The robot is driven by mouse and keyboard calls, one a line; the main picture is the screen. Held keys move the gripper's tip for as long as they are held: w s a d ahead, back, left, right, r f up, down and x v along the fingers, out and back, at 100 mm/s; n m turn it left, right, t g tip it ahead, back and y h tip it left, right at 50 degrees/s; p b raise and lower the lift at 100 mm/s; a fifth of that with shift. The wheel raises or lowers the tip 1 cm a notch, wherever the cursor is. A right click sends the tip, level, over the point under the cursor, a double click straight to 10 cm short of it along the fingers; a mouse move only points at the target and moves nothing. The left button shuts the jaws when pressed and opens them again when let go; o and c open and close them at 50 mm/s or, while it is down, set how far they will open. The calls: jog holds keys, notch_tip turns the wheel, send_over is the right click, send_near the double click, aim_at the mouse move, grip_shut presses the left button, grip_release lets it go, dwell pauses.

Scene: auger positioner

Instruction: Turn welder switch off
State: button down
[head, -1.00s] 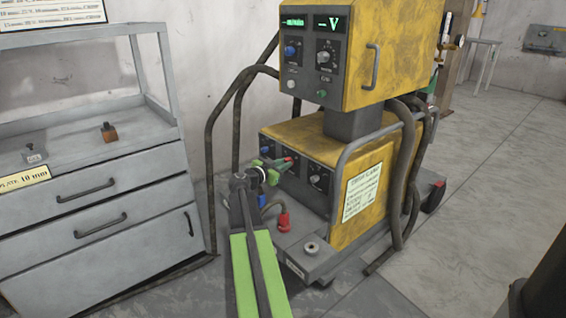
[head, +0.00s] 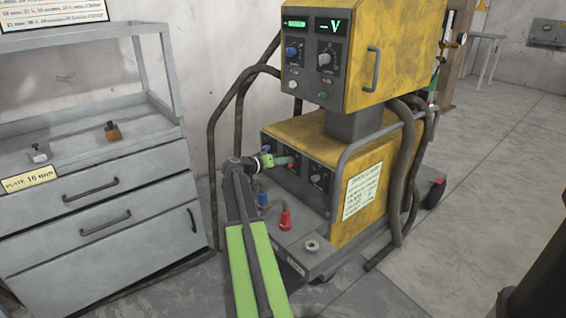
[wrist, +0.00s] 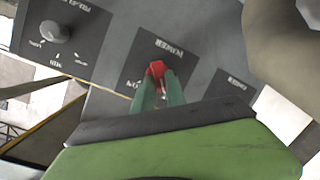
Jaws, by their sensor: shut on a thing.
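The welder (head: 345,145) is a worn yellow cabinet with a dark lower front panel. A red switch (wrist: 155,69) sits on a dark labelled plate in the wrist view, and its red also shows in the head view (head: 292,163). My gripper (wrist: 160,84) has its two green fingers shut on the red switch, one on each side. In the head view my gripper (head: 281,161) reaches the lower panel from the left.
A dark knob (head: 319,180) sits right of the switch on the same panel. Red (head: 285,218) and blue (head: 262,198) cable plugs stand below.

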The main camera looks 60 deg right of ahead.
jog(key=shift+w+n+g, duration=0.3)
jog(key=shift+n, duration=0.2)
dwell(0.3)
jog(key=c, duration=1.4)
grip_release()
jog(key=shift+s, duration=0.1)
jog(key=shift+o, duration=0.2)
jog(key=p+v, duration=0.4)
jog(key=v, duration=1.3)
jog(key=shift+a+p, duration=0.15)
jog(key=shift+p, duration=0.2)
jog(key=shift+r, duration=0.1)
